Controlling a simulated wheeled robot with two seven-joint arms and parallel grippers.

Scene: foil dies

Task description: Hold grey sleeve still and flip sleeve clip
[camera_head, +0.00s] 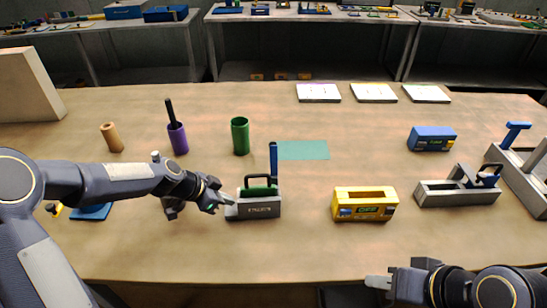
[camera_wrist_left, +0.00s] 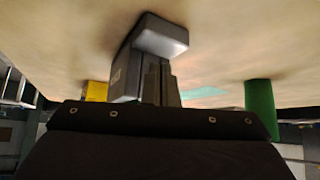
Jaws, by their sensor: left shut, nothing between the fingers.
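The grey sleeve (camera_head: 258,208) stands on the table in the head view, with lettering on its near side. A green part (camera_head: 258,190) sits in its top. The blue sleeve clip (camera_head: 273,160) stands upright at the sleeve's right end. My left gripper (camera_head: 224,203) is shut and empty, right by the sleeve's left end; I cannot tell whether it touches.
A yellow box (camera_head: 365,213) stands right of the sleeve, then a second grey holder (camera_head: 460,193). A green cup (camera_head: 240,136) stands behind, also in the left wrist view (camera_wrist_left: 260,108). A teal mat (camera_head: 303,150) lies behind. The table's front middle is clear.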

